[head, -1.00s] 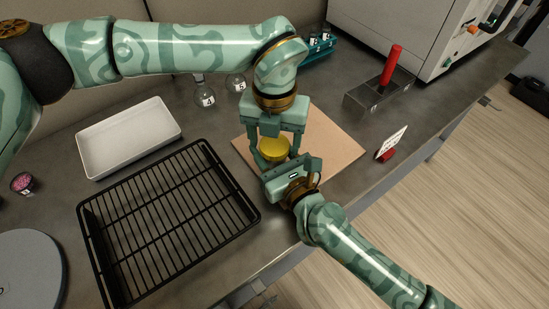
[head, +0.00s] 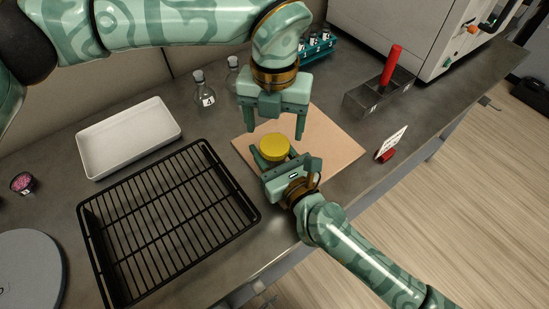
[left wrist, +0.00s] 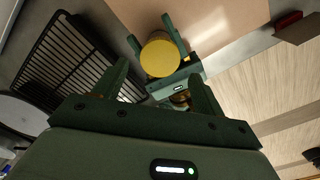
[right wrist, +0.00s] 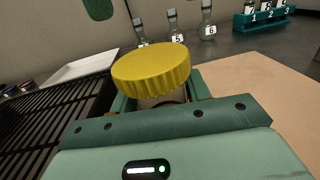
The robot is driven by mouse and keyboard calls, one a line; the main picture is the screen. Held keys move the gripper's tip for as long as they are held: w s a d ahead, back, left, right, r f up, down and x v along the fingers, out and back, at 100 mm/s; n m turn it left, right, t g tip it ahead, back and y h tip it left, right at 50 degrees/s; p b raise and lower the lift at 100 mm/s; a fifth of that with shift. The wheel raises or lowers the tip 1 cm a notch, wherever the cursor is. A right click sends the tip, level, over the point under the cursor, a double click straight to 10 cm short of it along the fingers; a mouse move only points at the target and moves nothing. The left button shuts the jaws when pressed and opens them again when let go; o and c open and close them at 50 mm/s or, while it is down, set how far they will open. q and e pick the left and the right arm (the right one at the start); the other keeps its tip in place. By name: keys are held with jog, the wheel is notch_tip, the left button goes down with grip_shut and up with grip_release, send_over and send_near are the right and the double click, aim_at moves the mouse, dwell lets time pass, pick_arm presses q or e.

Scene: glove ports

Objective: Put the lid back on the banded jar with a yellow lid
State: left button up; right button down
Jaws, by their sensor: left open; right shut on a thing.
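The jar with the yellow lid (head: 274,147) stands at the left part of the tan board (head: 325,150). The yellow lid (right wrist: 152,68) sits on top of the jar, and in the right wrist view it looks slightly tilted. Little of the jar body (right wrist: 163,99) shows below it, so its bands are hidden. My right gripper (head: 277,162) is shut on the jar body, below the lid. My left gripper (head: 275,135) is open and empty above and behind the jar, apart from the lid. The left wrist view shows the lid (left wrist: 160,56) from above, beyond the open left fingers.
A black wire rack (head: 165,220) lies left of the board, with a white tray (head: 128,137) behind it. Stoppered flasks (head: 204,95) and a teal vial rack (head: 318,46) stand at the back. A grey holder with a red handle (head: 390,68) and a small card (head: 391,145) are on the right.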

aim_at(274, 144)
pick_arm(q)
jog(key=shift+r+n, duration=0.3)
jog(key=shift+r, duration=1.45)
jog(key=shift+c, duration=0.2)
notch_tip(274, 144, down, 8)
jog(key=shift+f, duration=0.1)
